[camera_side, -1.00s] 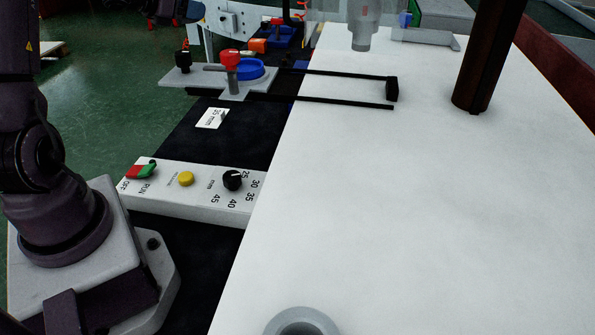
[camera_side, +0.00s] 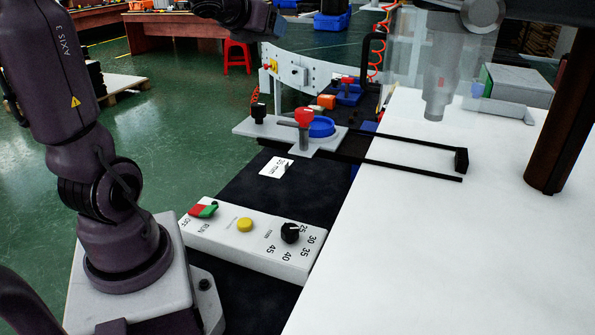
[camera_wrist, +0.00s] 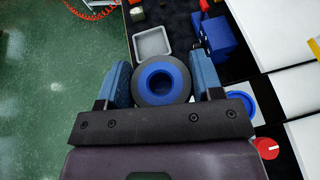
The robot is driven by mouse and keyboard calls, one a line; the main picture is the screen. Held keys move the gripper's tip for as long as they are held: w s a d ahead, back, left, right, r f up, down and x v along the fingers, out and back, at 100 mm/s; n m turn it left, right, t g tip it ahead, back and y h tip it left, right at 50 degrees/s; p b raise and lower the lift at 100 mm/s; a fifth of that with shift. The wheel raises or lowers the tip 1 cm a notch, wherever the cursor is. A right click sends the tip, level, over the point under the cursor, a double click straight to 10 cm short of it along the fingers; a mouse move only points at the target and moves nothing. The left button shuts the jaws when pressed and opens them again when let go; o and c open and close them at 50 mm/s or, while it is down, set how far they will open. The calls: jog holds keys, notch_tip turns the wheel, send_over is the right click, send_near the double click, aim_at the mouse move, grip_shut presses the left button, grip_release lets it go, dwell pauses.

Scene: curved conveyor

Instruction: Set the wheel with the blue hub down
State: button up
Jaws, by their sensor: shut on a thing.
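The wheel with the blue hub (camera_wrist: 160,80) has a dark grey tyre and shows in the wrist view between the blue fingers of my gripper (camera_wrist: 163,72). The gripper is shut on it, one finger on each side. A green floor, a grey tray and dark surface show beyond it. How high the wheel is held cannot be told. In the side view my arm's end runs out at the top, and neither the fingers nor the wheel can be made out there.
A small grey tray (camera_wrist: 152,44) and a blue block (camera_wrist: 219,37) lie ahead of the gripper. A fixture with a red knob (camera_side: 304,117) and blue ring (camera_side: 321,127) stands beyond the control box (camera_side: 250,240). The white belt (camera_side: 440,250) is mostly bare.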

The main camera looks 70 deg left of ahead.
jog(key=w+a+f+m+t+h, duration=0.3)
jog(key=a+f+m+h, duration=0.35)
jog(key=a+f, duration=0.8)
jog(key=s+d+f+m+h, duration=0.1)
jog(key=s+f+m+h, duration=0.1)
jog(key=f, duration=0.5)
jog(key=s+d+f+m+g+h, duration=0.1)
jog(key=s+f+m+h, duration=0.1)
jog(key=s+f, duration=0.3)
jog(key=s+d+f+m+g+h, duration=0.1)
jog(key=s+f+m+h, duration=0.2)
jog(key=f, duration=0.7)
jog(key=shift+s+d+f+h, duration=0.15)
jog(key=shift+d+f+h, duration=0.2)
jog(key=shift+h, duration=0.4)
jog(key=shift+s+d+f, duration=0.15)
jog(key=shift+d+f, duration=0.05)
jog(key=shift+d, duration=0.05)
send_over(297, 193)
jog(key=s, duration=0.1)
jog(key=shift+a+f+m+g, duration=0.1)
jog(key=shift+a+m+g, duration=0.15)
jog(key=shift+a+g, duration=0.05)
jog(key=f, duration=0.1)
jog(key=w+f, duration=0.1)
jog(key=shift+d+f, duration=0.3)
jog(key=shift+d, duration=0.05)
jog(key=shift+f, duration=0.45)
